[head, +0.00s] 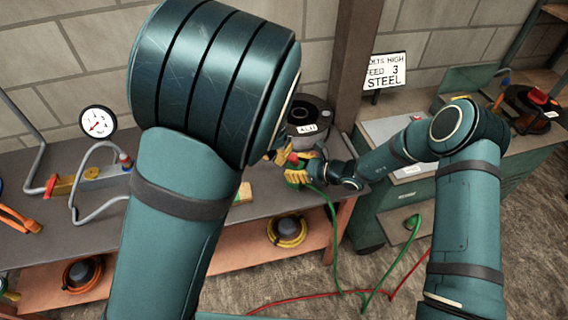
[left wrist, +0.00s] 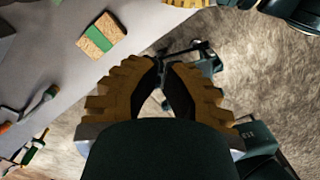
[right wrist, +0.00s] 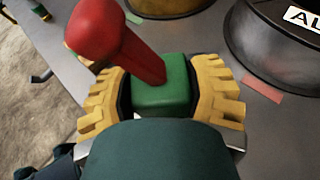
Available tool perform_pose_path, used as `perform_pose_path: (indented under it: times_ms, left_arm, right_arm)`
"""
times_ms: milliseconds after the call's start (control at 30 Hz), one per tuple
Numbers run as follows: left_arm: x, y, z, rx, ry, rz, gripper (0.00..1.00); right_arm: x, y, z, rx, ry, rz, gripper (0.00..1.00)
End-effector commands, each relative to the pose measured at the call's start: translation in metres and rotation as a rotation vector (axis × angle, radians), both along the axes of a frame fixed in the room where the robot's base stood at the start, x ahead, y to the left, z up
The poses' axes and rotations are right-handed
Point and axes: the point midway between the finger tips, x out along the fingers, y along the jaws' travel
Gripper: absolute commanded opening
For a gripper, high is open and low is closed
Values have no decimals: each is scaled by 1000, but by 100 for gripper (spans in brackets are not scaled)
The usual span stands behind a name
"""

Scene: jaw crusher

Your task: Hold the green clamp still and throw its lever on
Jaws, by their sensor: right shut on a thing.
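The green clamp (right wrist: 163,92) sits between the yellow fingers of my right gripper (right wrist: 163,85) in the right wrist view, and they are shut on it. Its red lever (right wrist: 110,40) rises from the green body and leans to the upper left. In the head view the clamp (head: 293,179) is small at the bench's right end, partly covered by the right gripper (head: 297,170). My left gripper (left wrist: 167,70) shows in the left wrist view with its fingertips close together and nothing between them. In the head view my left arm hides it.
A tan block with a green band (left wrist: 101,37) lies on the grey bench (head: 50,225). A dark round machine (head: 308,115) with a label stands behind the clamp. A dial (head: 97,122) and bent pipes are at the left. Green and red hoses cross the floor.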

Motion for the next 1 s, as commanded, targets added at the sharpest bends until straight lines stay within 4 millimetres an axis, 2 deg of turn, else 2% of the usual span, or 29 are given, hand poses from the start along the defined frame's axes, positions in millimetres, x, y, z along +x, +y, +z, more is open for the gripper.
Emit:
perform_pose_path:
  times_ms: [167,267,767,1000]
  left_arm:
    - [0,0,-2,1,1,-2,0]
    - [1,0,-10,1,3,-2,0]
    - [7,-3,-101,1,4,-3,0]
    - [33,-18,-87,0,-1,-7,0]
  right_arm:
    - [0,0,1,0,-1,0,10]
    - [0,0,1,0,-1,0,10]
    - [0,0,1,1,-2,0,10]
    - [0,0,1,0,-1,0,10]
